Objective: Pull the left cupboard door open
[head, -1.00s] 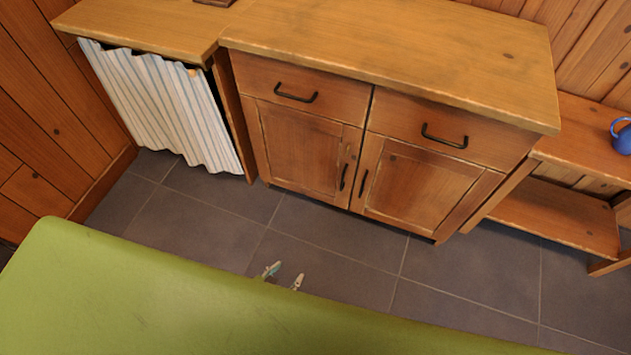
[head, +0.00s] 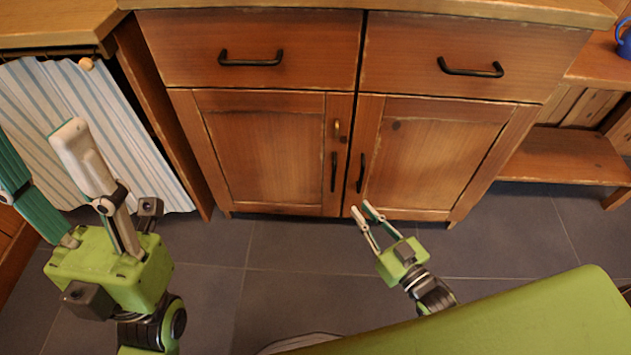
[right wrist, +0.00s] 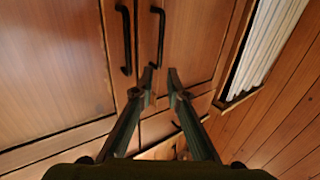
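The left cupboard door (head: 262,150) is a brown wooden panel and is shut. Its dark upright handle (head: 334,172) is near its right edge, beside the right door's handle (head: 361,173). In the right wrist view, which looks upside down, the left door (right wrist: 205,40) is on the right with its handle (right wrist: 158,38). My right gripper (head: 361,207) is open and empty, low in front of the doors, apart from the handles in the head view. It also shows in the right wrist view (right wrist: 160,73). My left gripper (head: 35,135) is open and empty in front of the curtain.
Two drawers with dark handles (head: 250,60) sit above the doors. A small brass piece (head: 337,129) is above the left door's handle. A striped curtain (head: 140,150) hangs to the left and a low shelf (head: 565,157) stands right. Tiled floor (head: 215,250) is free in front.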

